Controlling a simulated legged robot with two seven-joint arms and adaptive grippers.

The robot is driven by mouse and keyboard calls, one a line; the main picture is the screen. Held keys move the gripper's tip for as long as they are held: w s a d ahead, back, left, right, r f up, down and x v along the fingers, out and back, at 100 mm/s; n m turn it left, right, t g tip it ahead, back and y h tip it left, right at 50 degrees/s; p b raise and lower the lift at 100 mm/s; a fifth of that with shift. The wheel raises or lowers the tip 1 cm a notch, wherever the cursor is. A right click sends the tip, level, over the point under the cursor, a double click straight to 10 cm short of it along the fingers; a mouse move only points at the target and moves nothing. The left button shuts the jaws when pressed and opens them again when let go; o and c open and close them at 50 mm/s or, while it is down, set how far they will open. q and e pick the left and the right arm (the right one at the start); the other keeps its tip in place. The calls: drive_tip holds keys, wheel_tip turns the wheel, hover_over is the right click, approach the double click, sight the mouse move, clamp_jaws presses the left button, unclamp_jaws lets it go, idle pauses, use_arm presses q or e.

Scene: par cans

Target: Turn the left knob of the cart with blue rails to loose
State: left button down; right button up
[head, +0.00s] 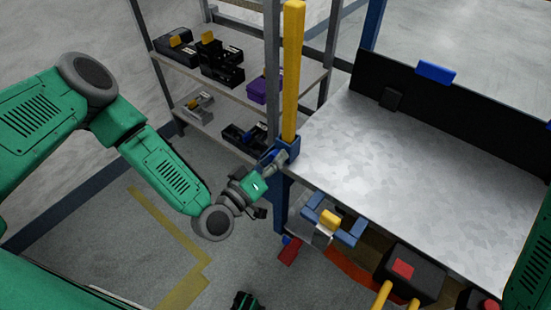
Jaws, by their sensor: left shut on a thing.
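The cart with blue rails shows as a grey metal top (400,170) with a blue upright (281,205) at its left corner. A yellow post (292,70) stands in a blue bracket (291,150) at that corner. My left gripper (276,162) reaches in from the left and is shut at the left side of this bracket. The left knob is mostly hidden by the fingers, and its turn position cannot be read. My right arm shows only as a green part at the right edge; its gripper is out of view.
A grey shelf (255,85) with black, grey and purple boxes stands behind the corner. A black back panel (455,98) borders the top. A blue bracket with a yellow block (329,219) and a black box with a red button (402,268) sit below the front edge.

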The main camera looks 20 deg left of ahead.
use_arm(q)
drive_tip(key=n, duration=0.2)
drive_tip(key=n+b, duration=0.1)
drive_tip(key=n, duration=0.2)
drive_tip(key=shift+s+f+n+b, duration=0.2)
drive_tip(key=shift+f+n+b, duration=0.1)
drive_tip(key=shift+f, duration=0.05)
drive_tip(key=n+b, duration=0.2)
drive_tip(key=n, duration=0.3)
drive_tip(key=shift+f, duration=0.1)
drive_tip(key=n+b, duration=0.3)
drive_tip(key=n, duration=0.3)
drive_tip(key=shift+f+n, duration=0.1)
drive_tip(key=shift+n, duration=0.3)
drive_tip(key=shift+n+b, duration=1.4)
drive_tip(key=shift+n, duration=0.8)
drive_tip(key=c, duration=1.2)
unclamp_jaws()
drive_tip(key=shift+w+a+r, duration=0.1)
drive_tip(key=shift+r, duration=0.2)
